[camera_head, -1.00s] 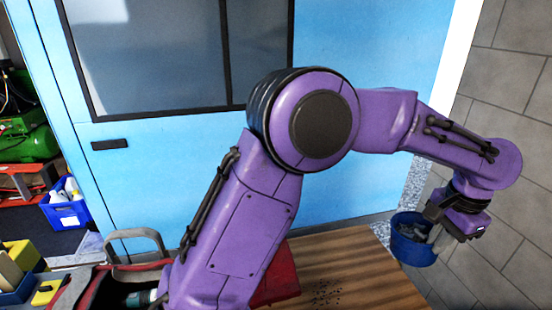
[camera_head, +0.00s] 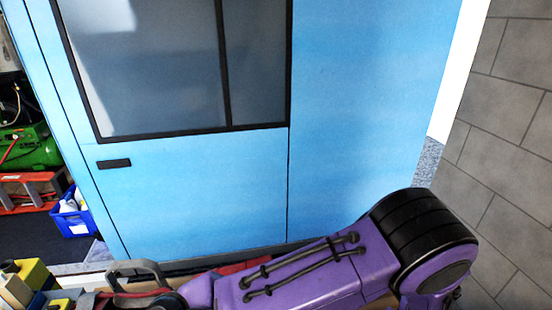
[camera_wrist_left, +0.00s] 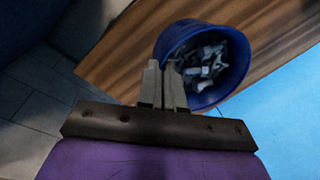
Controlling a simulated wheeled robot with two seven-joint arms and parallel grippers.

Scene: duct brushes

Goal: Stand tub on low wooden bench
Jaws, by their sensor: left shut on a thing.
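The tub (camera_wrist_left: 239,72) is a round blue bucket holding grey broken pieces, seen in the left wrist view. My left gripper (camera_wrist_left: 163,72) is shut on the tub's near left rim. Behind the tub is the wooden surface of the low bench (camera_wrist_left: 130,62). I cannot tell whether the tub's base touches the wood or hangs above it. In the head view my purple left arm covers the bench area, and the tub and the left gripper are out of sight. My right gripper is in neither view.
A blue door (camera_head: 200,190) with a dark-framed window stands behind. A grey tiled wall (camera_head: 510,130) is on the right. A tool bag (camera_head: 135,285), a yellow item (camera_head: 35,273) and a blue crate (camera_head: 72,215) are at the left.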

